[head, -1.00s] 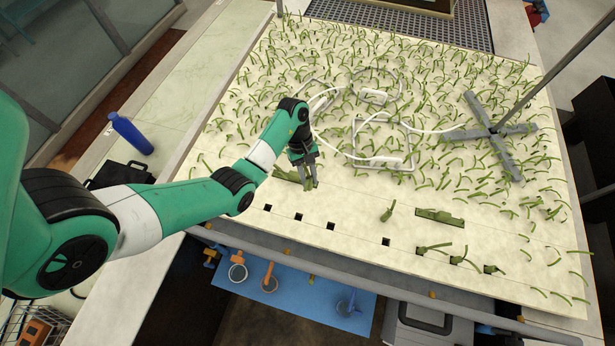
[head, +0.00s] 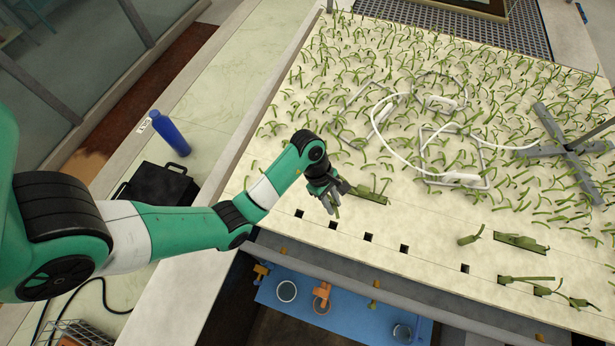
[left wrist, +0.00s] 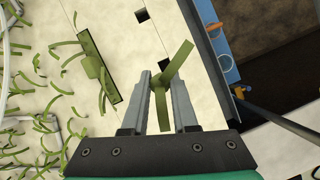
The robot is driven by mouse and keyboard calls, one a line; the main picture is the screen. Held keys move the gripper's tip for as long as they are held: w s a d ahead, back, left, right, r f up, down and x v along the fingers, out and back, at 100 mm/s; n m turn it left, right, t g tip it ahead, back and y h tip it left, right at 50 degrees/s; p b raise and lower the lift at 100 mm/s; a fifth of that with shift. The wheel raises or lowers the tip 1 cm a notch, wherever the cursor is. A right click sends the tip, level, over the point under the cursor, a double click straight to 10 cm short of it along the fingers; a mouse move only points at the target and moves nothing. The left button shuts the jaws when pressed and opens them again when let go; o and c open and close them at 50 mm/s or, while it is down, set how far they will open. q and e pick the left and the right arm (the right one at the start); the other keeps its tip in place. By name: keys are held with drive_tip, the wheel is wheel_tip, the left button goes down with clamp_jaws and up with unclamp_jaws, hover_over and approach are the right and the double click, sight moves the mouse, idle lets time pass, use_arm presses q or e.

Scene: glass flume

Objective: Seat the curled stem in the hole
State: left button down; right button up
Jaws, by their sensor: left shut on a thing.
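My left gripper (head: 334,198) is shut on a green curled stem (left wrist: 166,84), which sticks out between and beyond its fingers in the left wrist view. The gripper is above the pale board (head: 285,190), near its front edge. A row of small square dark holes runs along that edge, among them a hole (head: 333,225) just in front of the gripper and another (head: 368,237) to its right. A hole also shows in the left wrist view (left wrist: 141,15), ahead of the fingers. The stem's lower end is hard to see. My right gripper is not in view.
A slot with green stems (head: 370,193) lies right of the gripper. Another filled slot (head: 520,242) and front-row stems are farther right. White cables (head: 385,143) and a grey cross-shaped stand (head: 565,147) rest behind. A blue tray with cups (head: 340,315) sits below the front edge.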

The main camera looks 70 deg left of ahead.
use_arm(q)
drive_tip(key=shift+m, duration=0.3)
drive_tip(key=shift+s+a+f+b+x, duration=0.15)
drive_tip(key=shift+s+a+b+x, duration=0.15)
drive_tip(key=shift+x, duration=1.55)
drive_tip(key=shift+s+a+f+b+x, duration=0.15)
drive_tip(key=shift+s+b+x, duration=0.15)
drive_tip(key=shift+x, duration=1.55)
drive_tip(key=shift+s+a+f+b+x, duration=0.1)
drive_tip(key=shift+s+a+b+x, duration=0.15)
drive_tip(key=shift+x, duration=1.6)
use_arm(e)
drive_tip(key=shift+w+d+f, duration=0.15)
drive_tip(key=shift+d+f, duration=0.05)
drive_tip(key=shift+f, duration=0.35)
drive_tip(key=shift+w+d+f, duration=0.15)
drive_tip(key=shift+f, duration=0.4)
use_arm(q)
drive_tip(key=shift+f, duration=0.2)
drive_tip(key=c, duration=0.7)
unclamp_jaws()
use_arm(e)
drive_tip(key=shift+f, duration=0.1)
use_arm(q)
drive_tip(key=shift+r, duration=0.1)
